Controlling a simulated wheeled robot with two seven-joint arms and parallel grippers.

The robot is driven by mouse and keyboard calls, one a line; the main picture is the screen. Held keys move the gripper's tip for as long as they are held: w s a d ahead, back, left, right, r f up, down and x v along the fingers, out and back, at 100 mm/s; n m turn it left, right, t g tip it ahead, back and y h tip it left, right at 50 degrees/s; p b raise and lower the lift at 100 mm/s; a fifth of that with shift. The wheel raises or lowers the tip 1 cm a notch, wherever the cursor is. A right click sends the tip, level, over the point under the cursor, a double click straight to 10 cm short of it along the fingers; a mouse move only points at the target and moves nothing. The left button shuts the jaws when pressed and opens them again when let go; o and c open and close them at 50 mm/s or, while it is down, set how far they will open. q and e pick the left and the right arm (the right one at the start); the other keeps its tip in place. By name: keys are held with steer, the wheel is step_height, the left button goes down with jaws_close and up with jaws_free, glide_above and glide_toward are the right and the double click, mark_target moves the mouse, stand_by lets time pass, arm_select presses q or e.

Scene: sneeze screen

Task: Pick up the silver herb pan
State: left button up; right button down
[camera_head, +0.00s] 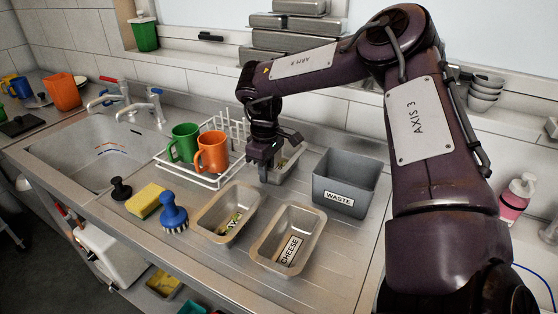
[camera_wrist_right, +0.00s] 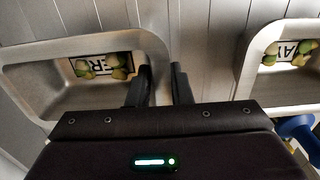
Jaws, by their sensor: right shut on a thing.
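The silver herb pan (camera_head: 291,163) stands on the steel drainboard, left of the grey waste bin and partly hidden behind my right gripper (camera_head: 265,172). In the right wrist view the pan (camera_wrist_right: 45,95) is at left, with a partly covered label showing "ER" and several green-yellow pieces in it. My right gripper (camera_wrist_right: 163,86) has its fingers on either side of the pan's near rim and is shut on it. The pan looks level; whether it touches the drainboard is hidden. My left gripper is not in view.
Two more pans stand in front, one with a partly covered label (camera_head: 215,228) and one marked cheese (camera_head: 311,243). The waste bin (camera_head: 345,184) is close on the right. A white rack (camera_head: 213,180) with green and orange mugs is close on the left, beyond a blue brush (camera_head: 173,213).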

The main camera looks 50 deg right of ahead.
steer(key=shift+a+r+p, duration=0.1)
steer(key=shift+r+p, duration=0.45)
steer(key=shift+r, duration=0.55)
steer(key=shift+r+p, duration=0.6)
steer(key=shift+r, duration=0.75)
